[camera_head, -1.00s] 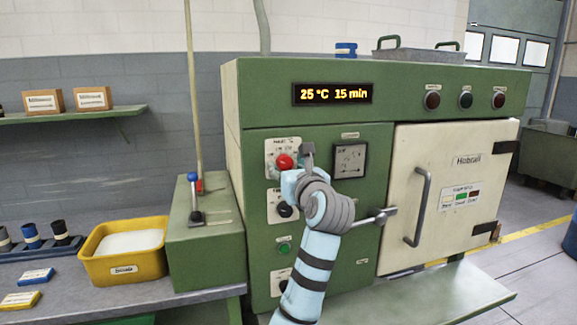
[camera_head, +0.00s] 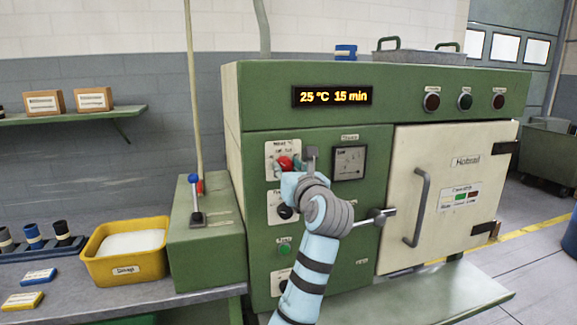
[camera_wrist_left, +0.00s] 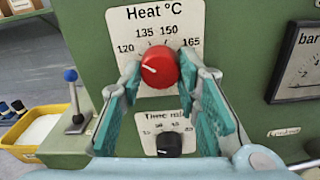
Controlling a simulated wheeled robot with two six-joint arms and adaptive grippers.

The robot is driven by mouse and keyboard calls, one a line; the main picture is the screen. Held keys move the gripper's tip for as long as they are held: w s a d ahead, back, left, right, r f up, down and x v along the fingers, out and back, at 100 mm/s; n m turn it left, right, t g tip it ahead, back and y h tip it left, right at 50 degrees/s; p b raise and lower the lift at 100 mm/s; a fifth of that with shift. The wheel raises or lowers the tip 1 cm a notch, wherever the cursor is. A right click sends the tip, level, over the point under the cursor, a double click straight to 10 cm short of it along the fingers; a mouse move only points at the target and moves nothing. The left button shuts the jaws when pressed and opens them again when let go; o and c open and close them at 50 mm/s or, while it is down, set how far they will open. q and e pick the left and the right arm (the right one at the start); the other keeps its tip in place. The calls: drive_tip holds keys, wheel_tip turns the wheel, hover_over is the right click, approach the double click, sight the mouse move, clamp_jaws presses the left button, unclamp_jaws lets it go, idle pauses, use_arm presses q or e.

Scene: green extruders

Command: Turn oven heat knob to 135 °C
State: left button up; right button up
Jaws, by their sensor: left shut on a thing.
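The red heat knob (camera_wrist_left: 160,68) sits on a white plate (camera_wrist_left: 122,17) marked 120, 135, 150 and 165 under "Heat °C". Its short white pointer line aims left, below the 120 mark. It also shows in the head view (camera_head: 285,163), partly covered by my gripper. My left gripper (camera_wrist_left: 163,74) has its teal-padded fingers on either side of the knob and is shut on it; the head view shows it at the panel (camera_head: 293,167). The oven display (camera_head: 332,96) reads 25 °C 15 min. My right gripper is not in view.
The black time knob (camera_wrist_left: 169,143) is right below the heat knob, between my fingers in the wrist view. A pressure gauge (camera_head: 348,162) is to the right. The cream oven door (camera_head: 450,190) is closed. A lever box (camera_head: 205,240) and yellow bin (camera_head: 125,268) stand left.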

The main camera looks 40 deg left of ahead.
use_arm(q)
drive_tip(key=m+p, duration=0.5)
drive_tip(key=p, duration=0.2)
drive_tip(key=shift+r, duration=0.2)
drive_tip(key=shift+f+m+p, duration=0.1)
drive_tip(key=shift+m+p, duration=0.6)
drive_tip(key=shift+p, duration=0.5)
drive_tip(key=shift+f, duration=0.1)
drive_tip(key=o, duration=1.2)
drive_tip(key=shift+c, duration=0.2)
drive_tip(key=shift+s, duration=0.1)
drive_tip(key=v, duration=0.7)
drive_tip(key=shift+s+d, duration=0.2)
drive_tip(key=shift+d, duration=0.1)
